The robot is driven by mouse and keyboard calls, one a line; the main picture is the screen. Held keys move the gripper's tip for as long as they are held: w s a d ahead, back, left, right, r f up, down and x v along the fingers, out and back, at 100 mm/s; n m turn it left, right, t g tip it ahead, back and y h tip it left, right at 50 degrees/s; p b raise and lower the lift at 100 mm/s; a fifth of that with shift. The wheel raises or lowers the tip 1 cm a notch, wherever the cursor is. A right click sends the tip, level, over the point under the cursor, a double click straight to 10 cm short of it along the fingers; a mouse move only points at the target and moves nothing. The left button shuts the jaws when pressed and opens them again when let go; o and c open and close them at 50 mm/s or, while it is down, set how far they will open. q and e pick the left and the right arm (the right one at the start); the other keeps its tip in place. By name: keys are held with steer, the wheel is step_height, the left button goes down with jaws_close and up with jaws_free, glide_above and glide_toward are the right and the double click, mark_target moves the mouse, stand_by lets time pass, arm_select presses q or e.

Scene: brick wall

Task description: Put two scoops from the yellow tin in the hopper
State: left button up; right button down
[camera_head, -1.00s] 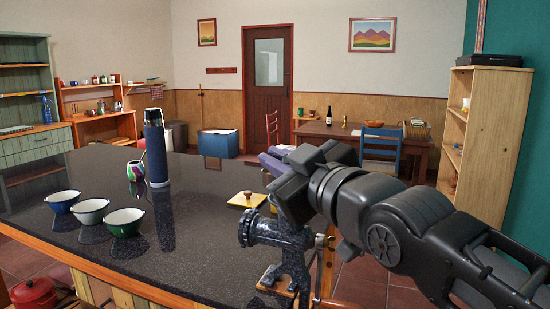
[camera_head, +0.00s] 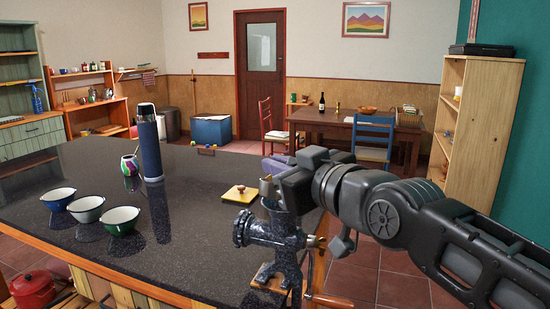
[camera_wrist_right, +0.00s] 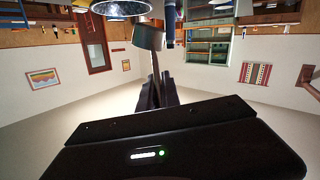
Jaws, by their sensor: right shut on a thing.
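A dark speckled grinder (camera_head: 272,235) stands at the counter's right edge; its hopper at the top is partly hidden by my right gripper (camera_head: 276,187). My right gripper is shut on a scoop, whose small brassy cup (camera_head: 266,188) shows just above the hopper. In the right wrist view the scoop's grey cup (camera_wrist_right: 148,38) and thin handle stick out from between the fingers (camera_wrist_right: 155,92). Whether the scoop holds anything cannot be seen. A flat yellow square with a reddish knob (camera_head: 240,194) lies behind the grinder; I cannot make out a yellow tin. My left gripper is not in view.
Three enamel bowls, blue (camera_head: 58,199), dark red (camera_head: 86,208) and green (camera_head: 120,219), stand on the left of the dark counter (camera_head: 195,250). A tall blue flask (camera_head: 149,145) and a patterned cup (camera_head: 130,165) stand behind them. The counter's middle is clear.

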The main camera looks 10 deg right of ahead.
steer(key=w+d+m+g+y+p, duration=0.1)
steer(key=w+d+m+g+p, duration=0.1)
steer(key=m+p, duration=0.1)
steer(key=w+d+m+g+y+p, duration=0.1)
steer(key=w+d+m+p, duration=0.1)
steer(key=p, duration=0.3)
steer(key=w+d+f+m+g+p, duration=0.1)
steer(key=w+d+m+g+p, duration=0.1)
steer(key=w+d+m+p, duration=0.1)
steer(key=shift+d+f+m+g+y+p, duration=0.1)
steer(key=shift+d+m+g+y+p, duration=0.25)
steer(key=shift+m, duration=0.45)
steer(key=shift+w+d+f+m+g+y+p, duration=0.4)
steer(key=shift+w+d+m+y+p, duration=0.25)
steer(key=shift+m, duration=0.25)
steer(key=shift+w+d+f+m+g+y+p, duration=0.4)
steer(key=shift+m+p, duration=0.35)
steer(key=shift+m, duration=0.15)
steer(key=shift+s+a, duration=0.1)
